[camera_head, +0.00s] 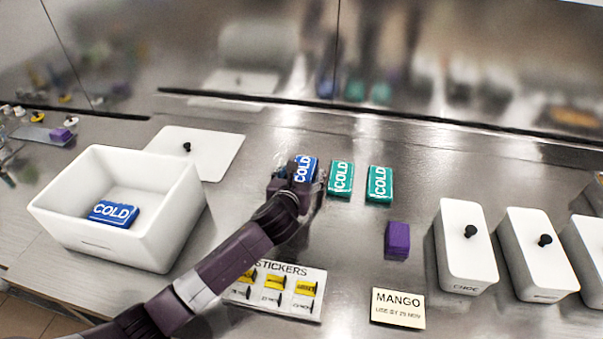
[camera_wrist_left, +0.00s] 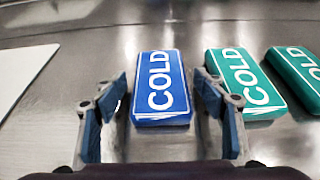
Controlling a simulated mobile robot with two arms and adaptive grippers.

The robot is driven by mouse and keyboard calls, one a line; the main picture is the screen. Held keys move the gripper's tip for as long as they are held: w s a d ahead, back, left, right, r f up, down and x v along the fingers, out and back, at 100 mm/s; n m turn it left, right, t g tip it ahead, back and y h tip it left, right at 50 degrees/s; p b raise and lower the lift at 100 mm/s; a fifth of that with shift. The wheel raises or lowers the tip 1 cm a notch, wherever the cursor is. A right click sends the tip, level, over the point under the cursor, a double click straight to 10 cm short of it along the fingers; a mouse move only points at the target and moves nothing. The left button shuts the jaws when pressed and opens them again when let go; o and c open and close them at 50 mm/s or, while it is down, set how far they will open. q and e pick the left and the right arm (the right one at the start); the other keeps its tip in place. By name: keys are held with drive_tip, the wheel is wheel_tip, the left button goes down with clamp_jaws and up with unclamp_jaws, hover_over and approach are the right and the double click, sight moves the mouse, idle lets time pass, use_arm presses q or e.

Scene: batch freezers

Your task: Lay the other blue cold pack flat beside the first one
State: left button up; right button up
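One blue cold pack (camera_head: 112,213) marked COLD lies inside the white box (camera_head: 68,215) at the left. In the left wrist view my left gripper (camera_wrist_left: 161,84) is open, with one finger on each side of the near part of the blue pack (camera_wrist_left: 161,88). Whether the fingers touch it is unclear. My right gripper is not in view.
Teal packs (camera_head: 340,178) (camera_head: 380,184) lie close right of the blue one. A white lid (camera_head: 215,150) lies behind the box. A purple block (camera_head: 397,241), sticker sheet (camera_head: 310,306), MANGO card (camera_head: 398,308) and white lidded tubs (camera_head: 466,262) are nearer and to the right.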

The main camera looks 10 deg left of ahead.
use_arm(q)
drive_tip(key=shift+r, duration=0.2)
drive_tip(key=v, duration=1.2)
drive_tip(key=shift+r+p, duration=0.1)
drive_tip(key=shift+p, duration=0.2)
